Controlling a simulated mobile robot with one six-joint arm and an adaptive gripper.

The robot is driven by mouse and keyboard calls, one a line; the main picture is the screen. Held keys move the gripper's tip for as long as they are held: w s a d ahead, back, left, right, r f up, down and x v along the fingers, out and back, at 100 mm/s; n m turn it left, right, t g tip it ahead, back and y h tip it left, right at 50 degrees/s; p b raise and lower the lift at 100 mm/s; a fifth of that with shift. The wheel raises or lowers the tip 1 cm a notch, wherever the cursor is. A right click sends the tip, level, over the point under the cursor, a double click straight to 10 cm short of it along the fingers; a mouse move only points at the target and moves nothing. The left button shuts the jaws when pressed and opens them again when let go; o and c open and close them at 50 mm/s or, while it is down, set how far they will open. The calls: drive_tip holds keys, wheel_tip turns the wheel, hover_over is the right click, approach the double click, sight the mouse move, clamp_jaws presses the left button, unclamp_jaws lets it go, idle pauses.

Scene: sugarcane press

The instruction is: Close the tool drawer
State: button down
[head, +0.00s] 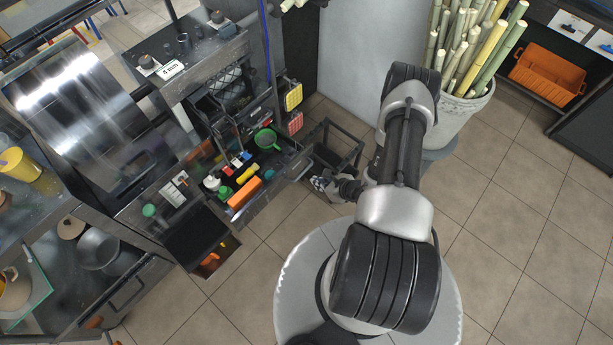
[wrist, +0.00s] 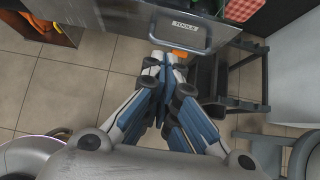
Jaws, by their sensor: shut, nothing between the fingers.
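The tool drawer (head: 268,200) stands pulled out of the dark press frame in the head view, with coloured items lying in it. In the wrist view its dark front (wrist: 130,18) carries a label reading TOOLS and a grey bar handle (wrist: 181,48). My gripper (head: 318,183) is just outside the drawer front, on its right side in the head view. In the wrist view my gripper (wrist: 164,62) is shut and empty, with its tips pointing at the lower edge of the handle. I cannot tell whether the tips touch it.
A dark open-framed stand (head: 335,150) is close to the right of the drawer. A pale bin (head: 462,112) of cane stalks stands behind my arm. An open dark bin (head: 195,240) with orange bits is at the left. Tiled floor in front is clear.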

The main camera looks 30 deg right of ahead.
drive_tip(key=b, duration=0.3)
approach(290, 172)
wheel_tip(290, 172, down, 3)
drive_tip(key=s, duration=0.1)
drive_tip(key=w, duration=0.1)
drive_tip(key=w+a, duration=0.1)
drive_tip(key=w, duration=0.1)
drive_tip(key=shift+f+b, duration=0.15)
drive_tip(key=shift+b, duration=0.25)
drive_tip(key=shift+w+a, duration=0.1)
drive_tip(key=shift+w, duration=0.3)
